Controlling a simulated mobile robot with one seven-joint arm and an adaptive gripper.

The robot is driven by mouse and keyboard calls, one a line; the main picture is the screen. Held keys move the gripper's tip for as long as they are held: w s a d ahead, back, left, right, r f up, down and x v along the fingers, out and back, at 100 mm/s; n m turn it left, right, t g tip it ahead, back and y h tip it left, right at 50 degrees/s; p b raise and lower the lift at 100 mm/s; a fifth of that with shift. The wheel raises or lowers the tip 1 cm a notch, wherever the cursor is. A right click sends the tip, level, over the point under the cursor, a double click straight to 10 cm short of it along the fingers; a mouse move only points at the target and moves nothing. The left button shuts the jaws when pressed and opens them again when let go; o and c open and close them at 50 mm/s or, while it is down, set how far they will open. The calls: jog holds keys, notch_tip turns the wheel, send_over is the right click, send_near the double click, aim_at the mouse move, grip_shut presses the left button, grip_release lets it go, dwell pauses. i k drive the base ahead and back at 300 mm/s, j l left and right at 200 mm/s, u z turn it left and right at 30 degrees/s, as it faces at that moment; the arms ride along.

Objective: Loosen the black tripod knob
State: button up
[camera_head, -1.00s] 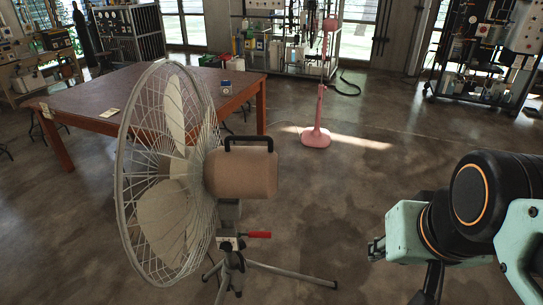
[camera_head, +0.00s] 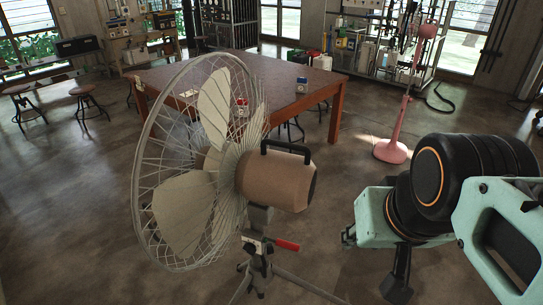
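A large fan (camera_head: 199,200) with a white wire cage and a tan motor housing (camera_head: 280,181) stands on a tripod (camera_head: 259,270) in the middle of the camera_head view. A red-handled lever (camera_head: 287,245) sticks out to the right below the housing. Small dark fittings show around the tripod head, but I cannot clearly tell which is the black knob. My gripper (camera_head: 349,236) is at the right, at the end of the mint and black arm, apart from the tripod. Its fingers are small and partly hidden, so its opening is unclear.
A brown table (camera_head: 319,94) stands behind the fan, with a blue-and-white can (camera_head: 302,85) and a red item (camera_head: 242,106) on it. A pink stand (camera_head: 391,150) is at the back right. Stools (camera_head: 88,100) are at the left. Tripod legs spread low; open floor lies around.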

aim_at(270, 249)
jog(key=i+l+u, duration=0.15)
jog(key=u, duration=0.25)
jog(key=i+l+u, duration=0.1)
jog(key=l+u, duration=0.3)
jog(key=i+l+u, duration=0.15)
jog(key=l+u, duration=0.15)
jog(key=i+l+u, duration=0.1)
jog(key=l+u, duration=0.2)
jog(key=l, duration=0.15)
jog(key=l+u, duration=0.35)
